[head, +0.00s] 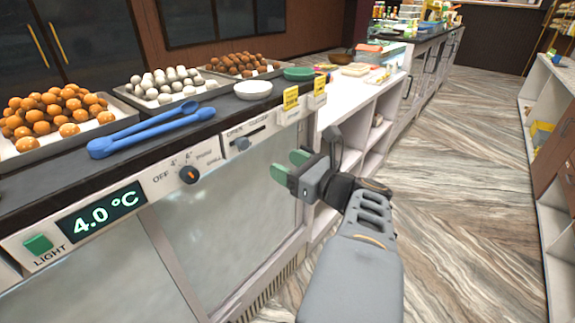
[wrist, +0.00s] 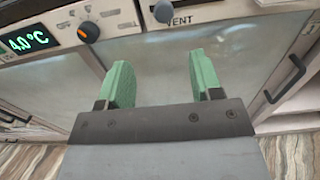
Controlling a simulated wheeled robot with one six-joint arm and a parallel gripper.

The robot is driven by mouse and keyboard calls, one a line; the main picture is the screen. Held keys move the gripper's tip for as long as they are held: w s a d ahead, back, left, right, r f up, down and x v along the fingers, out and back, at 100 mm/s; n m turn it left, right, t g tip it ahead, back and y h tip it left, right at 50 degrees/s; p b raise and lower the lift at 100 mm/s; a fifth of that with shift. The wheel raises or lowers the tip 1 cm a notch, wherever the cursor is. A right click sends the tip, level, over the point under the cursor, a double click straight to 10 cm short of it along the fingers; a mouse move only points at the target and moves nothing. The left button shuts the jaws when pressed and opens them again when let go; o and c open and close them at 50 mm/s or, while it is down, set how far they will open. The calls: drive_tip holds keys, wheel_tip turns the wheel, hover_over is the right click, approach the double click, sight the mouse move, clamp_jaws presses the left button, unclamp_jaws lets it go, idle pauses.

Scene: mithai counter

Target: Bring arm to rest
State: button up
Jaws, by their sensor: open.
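My gripper (head: 288,164) shows in the head view in front of the refrigerated counter, at the end of my grey arm reaching up from the bottom right. In the wrist view its two green fingers (wrist: 158,82) are spread apart with nothing between them. The counter's lower glass front (wrist: 150,65) lies beyond the fingers. I cannot tell the exact gap to it. The gripper is below the control strip, and no object is held.
Trays of sweets, blue tongs (head: 150,130), a white bowl (head: 253,90) and a green bowl (head: 298,74) stand on the countertop. The panel has a temperature display (head: 100,212) and a knob (head: 189,175). White shelving (head: 362,130) adjoins. Floor on the right (head: 450,200) is clear.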

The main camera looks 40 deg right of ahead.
drive_tip(key=s+a+f+n+g+h, duration=0.2)
drive_tip(key=a+f+n+g, duration=0.55)
drive_tip(key=n, duration=0.95)
drive_tip(key=s+a+f+n+g+h, duration=0.15)
drive_tip(key=a+f+n+g, duration=0.65)
drive_tip(key=n, duration=0.9)
drive_tip(key=shift+m+t+h, duration=0.3)
drive_tip(key=shift+t+h, duration=0.15)
drive_tip(key=shift+t, duration=0.4)
drive_tip(key=r+p, duration=0.1)
drive_tip(key=d+r+p, duration=0.1)
drive_tip(key=r+p, duration=0.2)
drive_tip(key=shift+d+r+p, duration=0.3)
